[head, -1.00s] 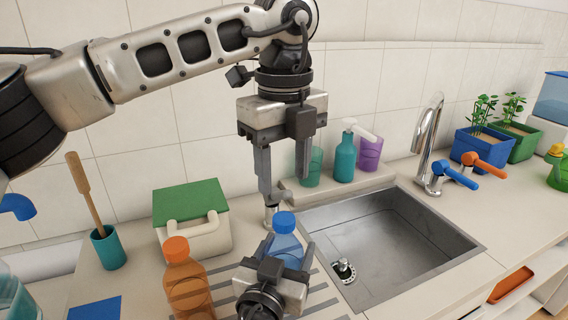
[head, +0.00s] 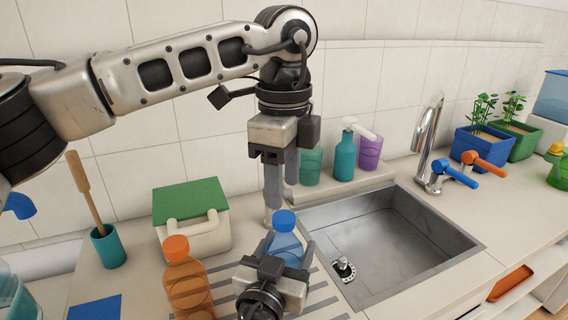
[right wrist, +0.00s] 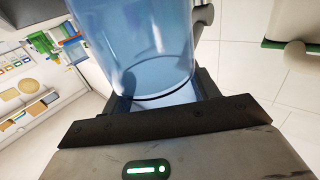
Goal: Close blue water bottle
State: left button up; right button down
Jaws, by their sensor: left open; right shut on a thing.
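The blue water bottle (head: 287,250) stands upright near the sink, with a blue cap (head: 284,221) at its top. I cannot tell how tightly the cap sits. My right gripper (head: 288,258) is shut on the bottle's body from the front. In the right wrist view the translucent bottle (right wrist: 140,45) fills the space between the fingers. My left gripper (head: 272,200) is open and empty, pointing down. In the picture its fingers are just above and left of the cap, seen nearly edge-on, so their gap is hard to see.
An orange bottle (head: 187,278) stands left of my right gripper. A white box with a green lid (head: 190,202) is behind it. The sink (head: 392,245) is to the right. A teal soap bottle (head: 345,158) and cups stand on the ledge behind.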

aim_at(284, 216)
pick_arm(q)
notch_tip(284, 216, down, 6)
jog(key=shift+r, duration=0.1)
dwell(0.4)
jog(key=c, duration=1)
